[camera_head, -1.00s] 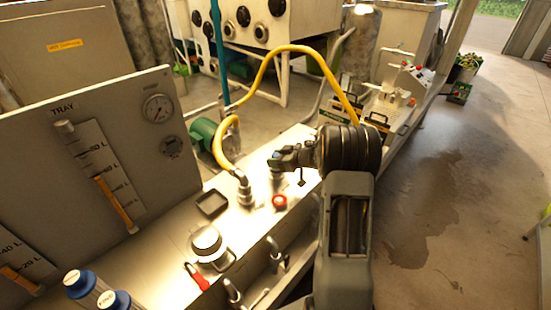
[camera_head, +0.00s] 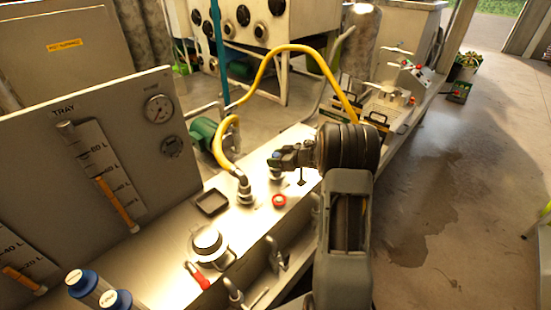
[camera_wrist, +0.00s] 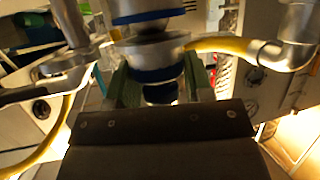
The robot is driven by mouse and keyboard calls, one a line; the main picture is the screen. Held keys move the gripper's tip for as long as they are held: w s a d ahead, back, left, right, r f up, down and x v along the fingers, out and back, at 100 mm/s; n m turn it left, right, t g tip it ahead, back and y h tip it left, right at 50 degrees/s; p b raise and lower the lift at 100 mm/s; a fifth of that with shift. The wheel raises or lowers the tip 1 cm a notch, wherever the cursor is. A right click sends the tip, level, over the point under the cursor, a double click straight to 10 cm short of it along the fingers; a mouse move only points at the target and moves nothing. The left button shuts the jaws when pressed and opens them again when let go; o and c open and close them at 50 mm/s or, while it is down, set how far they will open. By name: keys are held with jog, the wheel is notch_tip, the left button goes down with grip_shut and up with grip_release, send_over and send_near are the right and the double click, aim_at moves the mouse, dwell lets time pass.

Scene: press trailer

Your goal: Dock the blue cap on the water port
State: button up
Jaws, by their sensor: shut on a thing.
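My gripper (camera_head: 284,158) is low over the far part of the metal bench, its jaws pointing left. It is shut on the blue cap (camera_head: 274,156), of which only a small blue patch shows at the jaw tips. A short metal port (camera_head: 276,174) stands on the bench right below the cap. I cannot tell from the head view whether cap and port touch. In the wrist view, metal fittings with blue rings (camera_wrist: 154,50) are stacked close in front of the dark gripper body; their lower part is hidden.
A yellow hose (camera_head: 261,78) arches behind the gripper from a fitting (camera_head: 244,188) to its left.

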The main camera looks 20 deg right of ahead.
jog(key=shift+f+b, duration=0.3)
jog(key=shift+f, duration=0.35)
jog(key=o, duration=0.9)
jog(key=p+v, duration=0.5)
jog(key=v, duration=0.6)
jog(key=shift+r, duration=0.15)
dwell(0.5)
